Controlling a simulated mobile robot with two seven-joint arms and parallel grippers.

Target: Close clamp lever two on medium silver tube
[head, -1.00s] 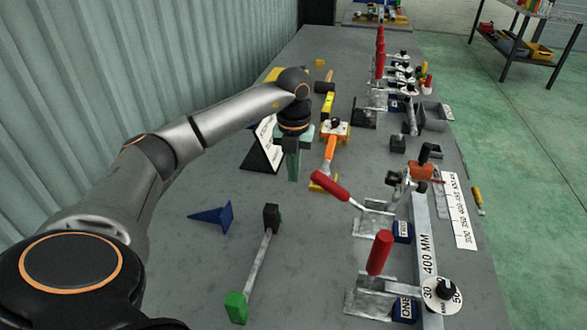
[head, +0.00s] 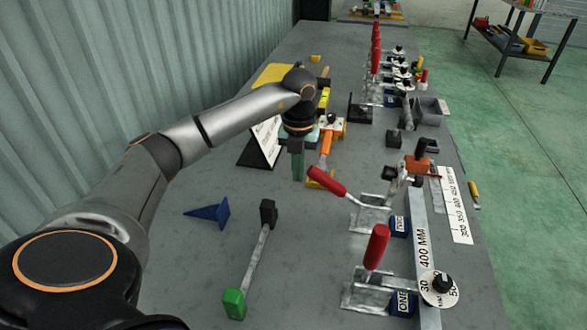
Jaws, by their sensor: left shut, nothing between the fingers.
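The medium silver tube (head: 421,245), marked 400 MM, lies along the right side of the table. Clamp two (head: 369,217), with a blue TWO block (head: 400,226), stands left of the tube. Its red lever (head: 326,181) leans far over to the left, away from the tube. Clamp one (head: 365,294), with a blue ONE block (head: 404,302), is nearer me, and its red lever (head: 377,247) stands nearly upright. My left gripper (head: 298,179) points down, shut and empty, just left of and beyond clamp two's lever tip, apart from it in the picture. My right gripper is out of view.
A green-and-black bar clamp (head: 255,258) and a blue wedge (head: 210,212) lie on the left. An orange-handled tool (head: 327,146) lies close beyond my gripper. A dial (head: 440,288) sits at the tube's near end. More red-levered clamps (head: 375,60) stand farther back.

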